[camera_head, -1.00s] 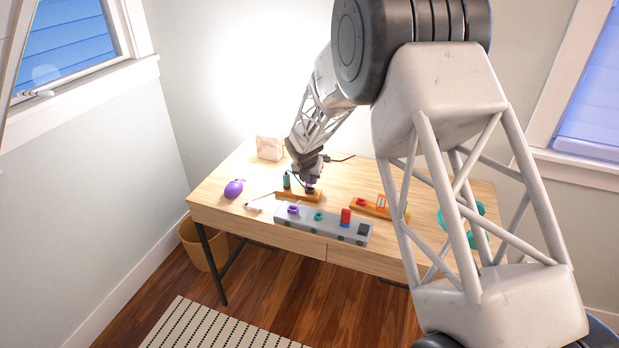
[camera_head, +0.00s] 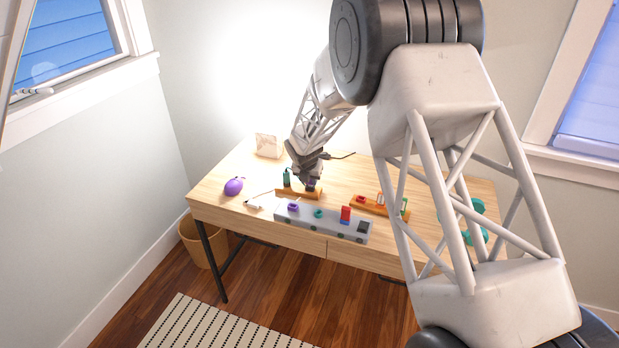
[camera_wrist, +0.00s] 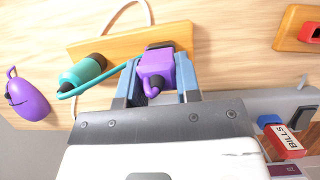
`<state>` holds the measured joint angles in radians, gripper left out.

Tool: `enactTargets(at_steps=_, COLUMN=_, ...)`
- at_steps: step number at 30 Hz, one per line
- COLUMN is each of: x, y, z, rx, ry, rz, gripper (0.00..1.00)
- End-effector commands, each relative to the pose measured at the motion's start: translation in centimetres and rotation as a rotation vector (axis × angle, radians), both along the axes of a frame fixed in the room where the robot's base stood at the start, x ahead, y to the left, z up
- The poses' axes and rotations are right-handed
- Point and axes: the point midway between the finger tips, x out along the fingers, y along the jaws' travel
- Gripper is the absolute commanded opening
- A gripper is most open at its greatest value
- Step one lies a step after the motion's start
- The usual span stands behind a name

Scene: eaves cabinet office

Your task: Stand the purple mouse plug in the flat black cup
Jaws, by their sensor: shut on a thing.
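My gripper (camera_wrist: 158,82) is shut on the purple mouse plug (camera_wrist: 155,68), a purple block with a dark cord end, held between the blue fingers. In the head view my gripper (camera_head: 310,184) is low over the right part of an orange wooden holder (camera_head: 288,191). A flat black cup (camera_wrist: 160,46) on that holder shows as a dark rim just behind the plug. I cannot tell whether the plug is inside the cup or just over it. The purple mouse (camera_head: 233,187) lies to the left on the desk; it also shows in the wrist view (camera_wrist: 28,98).
A teal plug (camera_wrist: 82,72) with a teal cord stands at the holder's left end. In front is a grey block (camera_head: 330,227) with purple and teal rings and a red piece (camera_head: 346,214). A second orange holder (camera_head: 368,205) is to the right.

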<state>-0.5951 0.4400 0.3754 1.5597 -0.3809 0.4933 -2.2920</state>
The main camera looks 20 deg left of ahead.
Motion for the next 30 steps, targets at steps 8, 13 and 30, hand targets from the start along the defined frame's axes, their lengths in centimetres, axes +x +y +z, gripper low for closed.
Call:
enactTargets(at_steps=8, x=0.0, y=0.0, z=-0.48, rx=0.0, ry=0.0, rz=0.0, gripper=0.0)
enactTargets(at_steps=13, x=0.0, y=0.0, z=-0.77, rx=0.0, ry=0.0, rz=0.0, gripper=0.0)
enactTargets(at_steps=30, x=-0.01, y=0.0, z=-1.06, rx=0.0, ry=0.0, rz=0.0, gripper=0.61)
